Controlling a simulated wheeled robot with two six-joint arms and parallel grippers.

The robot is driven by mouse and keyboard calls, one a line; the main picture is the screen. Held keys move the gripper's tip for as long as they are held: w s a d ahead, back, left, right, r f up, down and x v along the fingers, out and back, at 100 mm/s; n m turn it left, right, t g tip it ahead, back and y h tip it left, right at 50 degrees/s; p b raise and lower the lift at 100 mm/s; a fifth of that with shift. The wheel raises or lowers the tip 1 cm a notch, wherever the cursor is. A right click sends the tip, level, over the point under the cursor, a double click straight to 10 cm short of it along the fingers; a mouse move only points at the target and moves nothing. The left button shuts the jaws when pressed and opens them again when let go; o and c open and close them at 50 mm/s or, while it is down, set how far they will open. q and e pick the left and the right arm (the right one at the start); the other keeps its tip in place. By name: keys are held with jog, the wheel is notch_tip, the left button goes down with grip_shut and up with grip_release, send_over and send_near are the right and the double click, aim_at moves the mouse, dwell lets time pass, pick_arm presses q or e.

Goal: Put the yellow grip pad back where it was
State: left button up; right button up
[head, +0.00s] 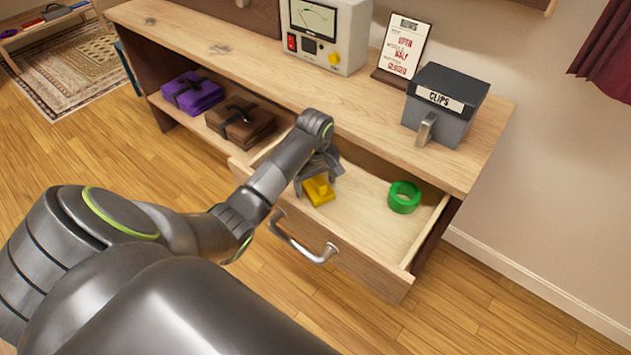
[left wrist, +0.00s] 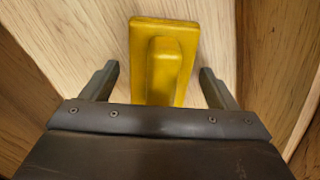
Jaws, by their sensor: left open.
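The yellow grip pad (head: 319,190) lies in the open drawer (head: 372,232), near its left part. In the left wrist view the pad (left wrist: 164,62) is a flat yellow plate with a raised block, between and ahead of the two fingers. My left gripper (head: 322,170) is over the drawer, right at the pad. In the left wrist view my left gripper (left wrist: 158,85) is open, with a gap on each side of the pad's raised block. I cannot tell the height between fingers and pad. My right gripper is not in view.
A green ring (head: 404,197) lies in the drawer's right part. The drawer handle (head: 303,243) sticks out in front. Above are a meter box (head: 326,35), a sign (head: 403,48) and a grey CLIPS box (head: 445,105). Purple (head: 192,92) and brown (head: 240,122) bundles lie on the shelf.

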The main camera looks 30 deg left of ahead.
pick_arm(q)
notch_tip(320, 180, up, 8)
jog(key=shift+r+p, duration=0.1)
jog(key=shift+p, duration=0.35)
notch_tip(320, 180, up, 2)
jog(key=shift+r+p, duration=0.1)
jog(key=shift+p, duration=1.15)
jog(key=shift+r+p, duration=0.95)
jog(key=shift+p, duration=0.05)
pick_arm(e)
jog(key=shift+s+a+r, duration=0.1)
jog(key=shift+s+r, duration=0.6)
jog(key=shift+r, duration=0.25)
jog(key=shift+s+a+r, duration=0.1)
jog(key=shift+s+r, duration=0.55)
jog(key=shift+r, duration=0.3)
